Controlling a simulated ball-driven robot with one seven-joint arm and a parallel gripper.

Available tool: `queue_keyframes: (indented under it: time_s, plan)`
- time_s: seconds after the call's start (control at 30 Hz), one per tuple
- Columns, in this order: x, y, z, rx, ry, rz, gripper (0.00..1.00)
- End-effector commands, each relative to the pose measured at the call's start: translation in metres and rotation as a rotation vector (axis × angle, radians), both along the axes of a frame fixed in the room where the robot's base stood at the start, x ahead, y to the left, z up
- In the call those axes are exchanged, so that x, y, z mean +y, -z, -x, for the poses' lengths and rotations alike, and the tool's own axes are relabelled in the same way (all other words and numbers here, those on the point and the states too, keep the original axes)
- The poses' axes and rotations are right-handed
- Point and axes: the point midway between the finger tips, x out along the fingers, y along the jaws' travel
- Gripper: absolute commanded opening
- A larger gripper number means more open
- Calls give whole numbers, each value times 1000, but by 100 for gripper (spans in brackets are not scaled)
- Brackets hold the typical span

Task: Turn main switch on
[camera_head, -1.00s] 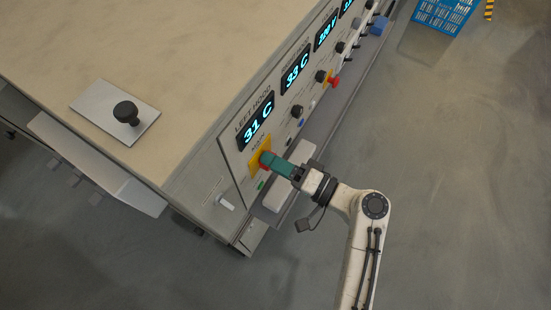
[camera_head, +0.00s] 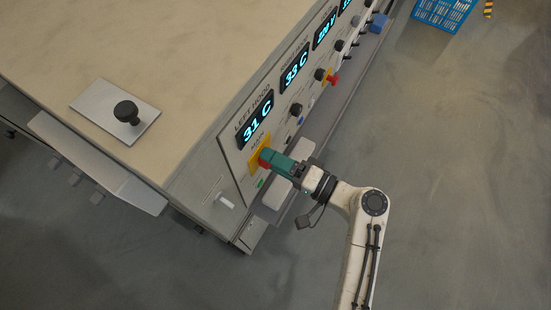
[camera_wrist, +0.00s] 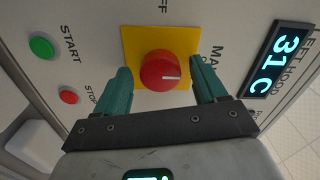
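The main switch is a round red knob (camera_wrist: 160,72) on a square yellow plate (camera_wrist: 130,40), on the front panel of the cabinet. A white line on the knob points right in the wrist view, towards partly hidden lettering that begins "MA". "OFF" stands above the plate in that view. My gripper (camera_wrist: 161,66) has its two green fingers on either side of the knob, apart from it. In the head view my gripper (camera_head: 266,157) reaches the yellow plate (camera_head: 254,163) and hides most of the knob.
A green START button (camera_wrist: 41,46) and a red STOP button (camera_wrist: 68,96) are left of the switch in the wrist view. A lit display (camera_wrist: 278,60) reads 31 C. A white box-like part (camera_head: 272,194) is below the panel.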

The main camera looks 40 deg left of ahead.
Motion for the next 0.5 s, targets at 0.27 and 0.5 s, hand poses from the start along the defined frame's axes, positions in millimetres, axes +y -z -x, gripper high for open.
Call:
queue_keyframes:
  time_s: [0.27,0.5]
  plan:
    - [-2,0,0,-1,0,-1,71]
    - [-35,2,-9,-2,5,-1,71]
